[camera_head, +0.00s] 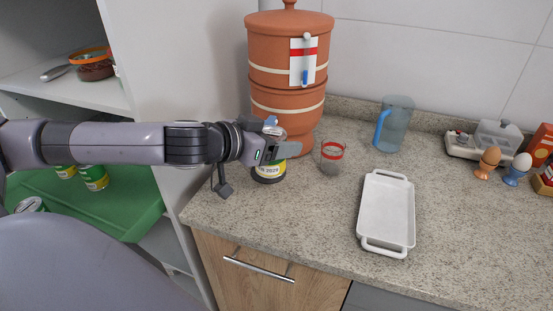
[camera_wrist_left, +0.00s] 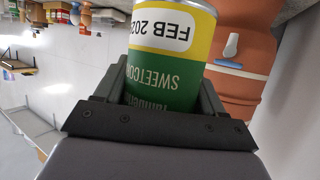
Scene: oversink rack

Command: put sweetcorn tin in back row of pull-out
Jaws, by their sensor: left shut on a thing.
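The sweetcorn tin (camera_head: 268,171) has a yellow and green label and is at the counter's left end, in front of the clay water filter. In the left wrist view the tin (camera_wrist_left: 165,62) fills the jaws, with "SWEETCORN" and a "FEB 202" date showing upside down. My left gripper (camera_head: 277,150) is shut on it; the gripper hides part of the tin in the head view. I cannot tell whether the tin touches the counter. The green pull-out (camera_head: 120,208) is at the left with several tins on it, partly behind my arm. My right gripper is not in view.
The clay filter (camera_head: 287,80) stands close behind the tin. A red-banded glass (camera_head: 332,157) is just right of it. A blue jug (camera_head: 397,125) and white dish (camera_head: 387,213) are farther right. A white cabinet side panel (camera_head: 190,75) separates counter and shelves.

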